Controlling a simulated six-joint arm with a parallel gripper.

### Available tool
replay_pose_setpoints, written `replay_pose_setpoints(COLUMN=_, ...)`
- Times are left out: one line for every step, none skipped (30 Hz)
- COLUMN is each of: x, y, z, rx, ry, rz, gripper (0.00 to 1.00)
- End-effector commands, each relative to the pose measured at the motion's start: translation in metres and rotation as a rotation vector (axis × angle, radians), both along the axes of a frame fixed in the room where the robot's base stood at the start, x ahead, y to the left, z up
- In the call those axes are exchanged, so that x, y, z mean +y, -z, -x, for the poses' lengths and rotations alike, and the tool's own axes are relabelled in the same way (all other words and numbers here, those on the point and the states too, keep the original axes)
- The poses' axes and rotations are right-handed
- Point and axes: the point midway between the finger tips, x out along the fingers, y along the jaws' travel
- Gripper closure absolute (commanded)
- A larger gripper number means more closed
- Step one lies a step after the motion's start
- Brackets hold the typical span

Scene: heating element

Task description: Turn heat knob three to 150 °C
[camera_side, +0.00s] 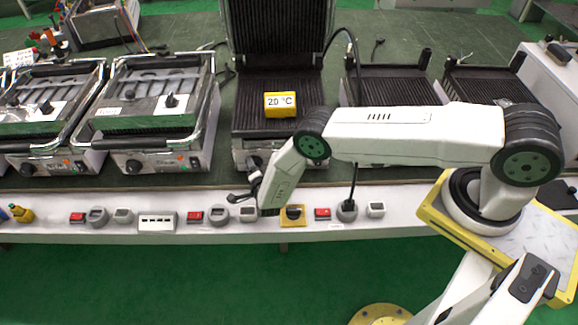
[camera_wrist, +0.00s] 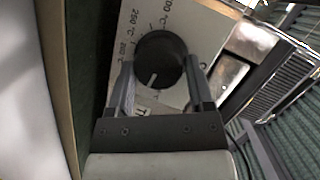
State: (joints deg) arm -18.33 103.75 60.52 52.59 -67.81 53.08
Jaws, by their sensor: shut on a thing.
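A round black heat knob (camera_wrist: 161,56) sits on a pale panel with printed temperature marks in the wrist view. The readable marks are about 200, 250 and 300 °C, left of and above the knob. Its white pointer line points down and slightly left in that view. My gripper (camera_wrist: 159,66) has one finger on each side of the knob and is shut on it. In the side view my gripper (camera_side: 250,183) is at the front of the middle grill (camera_side: 262,146), and the knob is only partly visible there. A yellow sign (camera_side: 280,104) on this grill reads 20 °C.
Two closed grills (camera_side: 150,100) stand to the left, and more ridged plates (camera_side: 390,85) stand behind my arm. Switches and sockets line the white table edge (camera_side: 158,222) below. A black cable hangs near the middle grill.

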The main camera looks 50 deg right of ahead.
Motion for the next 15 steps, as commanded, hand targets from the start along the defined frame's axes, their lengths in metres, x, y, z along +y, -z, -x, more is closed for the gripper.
replay_pose_setpoints(x=-0.0004, y=0.0018, z=0.0010, rx=-0.025, ry=-0.002, rz=-0.029, gripper=0.92)
replay_pose_setpoints(x=-0.0007, y=0.0020, z=0.0011, rx=-0.043, ry=-0.001, rz=-0.046, gripper=0.92)
replay_pose_setpoints(x=-0.0009, y=0.0022, z=0.0012, rx=-0.066, ry=-0.001, rz=-0.070, gripper=0.92)
replay_pose_setpoints(x=-0.0007, y=0.0023, z=0.0010, rx=-0.082, ry=-0.002, rz=-0.087, gripper=0.92)
replay_pose_setpoints(x=-0.0008, y=0.0023, z=0.0009, rx=-0.100, ry=-0.002, rz=-0.104, gripper=0.92)
replay_pose_setpoints(x=-0.0010, y=0.0023, z=0.0010, rx=-0.122, ry=0.000, rz=-0.125, gripper=0.92)
replay_pose_setpoints(x=-0.0011, y=0.0024, z=0.0010, rx=-0.138, ry=-0.001, rz=-0.141, gripper=0.92)
replay_pose_setpoints(x=-0.0011, y=0.0027, z=0.0012, rx=-0.152, ry=-0.001, rz=-0.155, gripper=0.92)
replay_pose_setpoints(x=-0.0011, y=0.0032, z=0.0013, rx=-0.171, ry=-0.001, rz=-0.175, gripper=0.92)
replay_pose_setpoints(x=-0.0011, y=0.0033, z=0.0015, rx=-0.184, ry=-0.001, rz=-0.190, gripper=0.92)
replay_pose_setpoints(x=-0.0013, y=0.0033, z=0.0015, rx=-0.196, ry=-0.001, rz=-0.202, gripper=0.92)
replay_pose_setpoints(x=-0.0013, y=0.0031, z=0.0013, rx=-0.213, ry=-0.001, rz=-0.217, gripper=0.92)
replay_pose_setpoints(x=-0.0013, y=0.0031, z=0.0012, rx=-0.223, ry=0.000, rz=-0.227, gripper=0.92)
replay_pose_setpoints(x=-0.0012, y=0.0030, z=0.0011, rx=-0.233, ry=-0.001, rz=-0.237, gripper=0.92)
replay_pose_setpoints(x=-0.0012, y=0.0032, z=0.0010, rx=-0.243, ry=-0.001, rz=-0.248, gripper=0.92)
